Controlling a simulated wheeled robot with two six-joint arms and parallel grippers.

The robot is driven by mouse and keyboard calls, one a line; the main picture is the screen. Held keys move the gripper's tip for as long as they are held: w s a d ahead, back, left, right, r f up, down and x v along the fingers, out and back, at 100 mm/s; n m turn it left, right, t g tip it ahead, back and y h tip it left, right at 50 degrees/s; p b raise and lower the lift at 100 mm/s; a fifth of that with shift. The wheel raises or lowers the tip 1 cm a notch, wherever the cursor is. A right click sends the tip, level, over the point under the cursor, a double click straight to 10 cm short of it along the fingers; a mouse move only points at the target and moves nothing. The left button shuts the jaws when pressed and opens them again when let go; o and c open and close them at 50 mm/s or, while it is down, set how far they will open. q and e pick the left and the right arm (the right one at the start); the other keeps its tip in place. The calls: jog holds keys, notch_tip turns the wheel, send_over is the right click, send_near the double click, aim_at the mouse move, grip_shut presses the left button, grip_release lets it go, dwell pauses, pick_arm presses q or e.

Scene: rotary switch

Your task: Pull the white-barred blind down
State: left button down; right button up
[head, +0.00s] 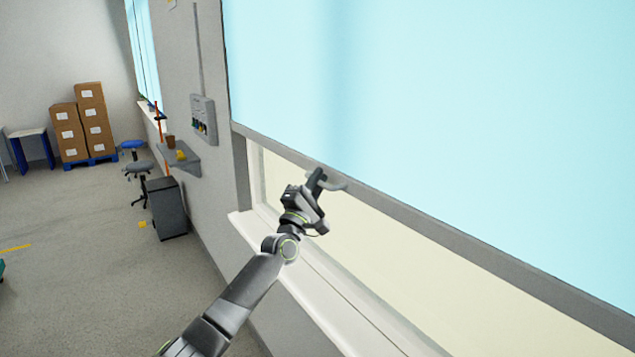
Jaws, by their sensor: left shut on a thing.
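A large light-blue blind (440,110) covers most of the near window in the head view. Its bottom bar (450,232) looks grey rather than white and slants down to the right. My left gripper (322,180) is at the bar's lower edge, left of the picture's middle, and is shut on the bar. The fingers partly hide the gripped spot. Pale window (400,280) shows uncovered below the bar. My right gripper is not in view.
A white window sill (300,275) runs under the near window, below my left arm. A grey wall box (203,118) and a small shelf (178,160) are further left. A dark cabinet (167,208), stools (138,167) and stacked cartons (82,125) stand beyond. The floor at left is mostly clear.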

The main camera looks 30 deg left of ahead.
pick_arm(q)
notch_tip(320, 180, down, 30)
jog(key=b, duration=2.9)
jog(key=shift+r, duration=0.2)
jog(key=shift+f, duration=0.15)
jog(key=c, duration=1.8)
grip_release()
jog(key=shift+c, duration=0.2)
jog(key=shift+o, duration=0.6)
jog(key=shift+s, duration=0.1)
